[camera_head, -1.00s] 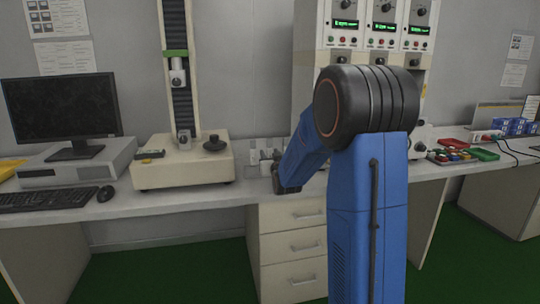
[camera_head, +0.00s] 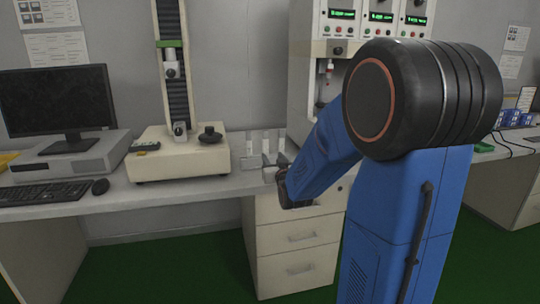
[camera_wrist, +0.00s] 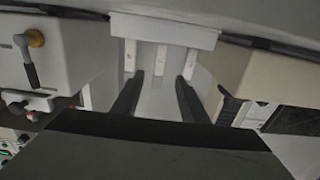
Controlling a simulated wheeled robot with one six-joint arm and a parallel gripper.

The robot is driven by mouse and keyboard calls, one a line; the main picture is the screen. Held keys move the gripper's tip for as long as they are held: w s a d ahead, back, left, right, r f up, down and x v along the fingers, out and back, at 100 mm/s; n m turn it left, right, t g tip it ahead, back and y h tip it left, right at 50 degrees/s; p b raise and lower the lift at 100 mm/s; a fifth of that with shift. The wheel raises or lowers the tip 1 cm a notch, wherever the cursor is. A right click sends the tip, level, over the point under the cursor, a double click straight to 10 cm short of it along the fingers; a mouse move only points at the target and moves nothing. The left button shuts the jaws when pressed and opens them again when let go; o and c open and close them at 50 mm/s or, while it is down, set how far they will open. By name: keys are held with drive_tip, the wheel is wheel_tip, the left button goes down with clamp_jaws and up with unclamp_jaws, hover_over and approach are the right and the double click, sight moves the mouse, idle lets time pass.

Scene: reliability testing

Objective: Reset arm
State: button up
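My arm rises blue with a black joint at the right of the head view, and its dark end hangs low over the front of the bench (camera_head: 215,190). The fingertips cannot be made out there. In the wrist view my gripper (camera_wrist: 161,80) shows two dark fingers, spread apart, with only pale bench top between them. A white rack (camera_wrist: 165,28) with upright pale strips lies just beyond the fingertips, apart from them. The strips (camera_head: 266,146) also show in the head view, just behind the arm's end.
A white instrument cabinet (camera_head: 310,75) stands close behind the arm. Drawers (camera_head: 295,240) are below the bench.

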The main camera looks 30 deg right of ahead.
drive_tip(key=shift+v, duration=2.55)
drive_tip(key=shift+r, duration=0.1)
drive_tip(key=s+a+f+n+g+y, duration=0.3)
drive_tip(key=s+a+g, duration=0.4)
drive_tip(key=s+a, duration=0.55)
drive_tip(key=s+a+f+g+y, duration=0.1)
drive_tip(key=s+a+f+g, duration=0.1)
drive_tip(key=s, duration=0.9)
drive_tip(key=s+a+f+g+y, duration=0.1)
drive_tip(key=s+a+f+g, duration=0.1)
drive_tip(key=s, duration=0.9)
drive_tip(key=shift+s+a+f+g, duration=0.3)
drive_tip(key=shift+f+g, duration=0.25)
drive_tip(key=shift+g, duration=0.25)
